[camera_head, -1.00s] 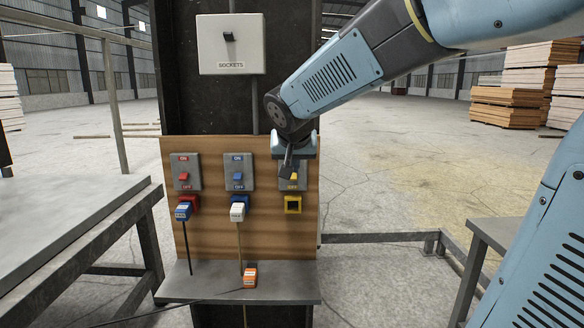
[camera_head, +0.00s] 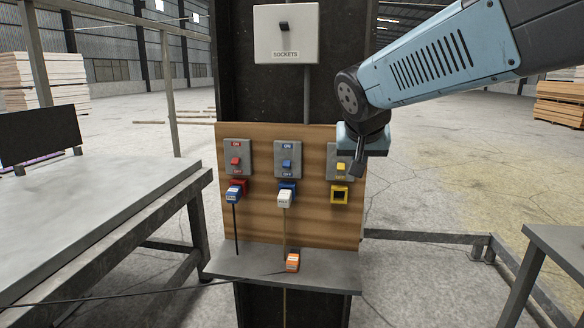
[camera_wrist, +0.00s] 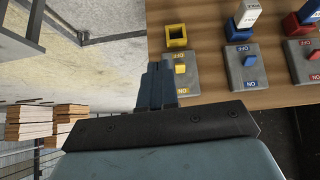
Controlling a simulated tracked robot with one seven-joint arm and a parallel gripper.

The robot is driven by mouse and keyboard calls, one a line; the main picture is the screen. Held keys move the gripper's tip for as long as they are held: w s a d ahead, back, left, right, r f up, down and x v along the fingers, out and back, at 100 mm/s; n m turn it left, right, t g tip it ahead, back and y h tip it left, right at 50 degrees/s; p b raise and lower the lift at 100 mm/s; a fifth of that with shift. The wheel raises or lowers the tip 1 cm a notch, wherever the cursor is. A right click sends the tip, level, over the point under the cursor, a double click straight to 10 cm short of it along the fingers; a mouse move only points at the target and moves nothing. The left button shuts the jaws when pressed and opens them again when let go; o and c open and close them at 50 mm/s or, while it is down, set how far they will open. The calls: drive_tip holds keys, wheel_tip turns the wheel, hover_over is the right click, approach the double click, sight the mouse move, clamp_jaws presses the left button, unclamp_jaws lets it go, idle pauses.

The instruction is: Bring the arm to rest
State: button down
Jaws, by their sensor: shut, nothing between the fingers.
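My gripper (camera_head: 362,168) is shut and empty, at the end of my blue-grey arm. In the head view it hangs at the right edge of the wooden board (camera_head: 258,218), overlapping the edge of the yellow switch (camera_head: 341,167). In the wrist view the shut fingers (camera_wrist: 158,82) point at the board beside the yellow switch (camera_wrist: 181,70); I cannot tell whether they touch it. The empty yellow socket (camera_head: 340,195) is below that switch. Blue (camera_head: 234,193) and white (camera_head: 284,198) plugs sit at the red and blue sockets. An orange plug (camera_head: 292,262) lies on the shelf.
A grey table (camera_head: 100,220) stands at the left and another (camera_head: 560,245) at the right. A white SOCKETS box (camera_head: 286,35) is above the board. A low rail (camera_head: 425,237) runs to the right. Wood stacks (camera_head: 560,103) stand far behind.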

drive_tip(key=s+d+f+n+g+y, duration=0.1)
drive_tip(key=s+d+f, duration=0.1)
drive_tip(key=s, duration=0.6)
drive_tip(key=s+d+f+n+g+y, duration=0.1)
drive_tip(key=s+f, duration=0.3)
drive_tip(key=s, duration=0.4)
drive_tip(key=shift+s+d+f, duration=0.15)
drive_tip(key=shift+s+d, duration=0.05)
drive_tip(key=shift+d, duration=0.6)
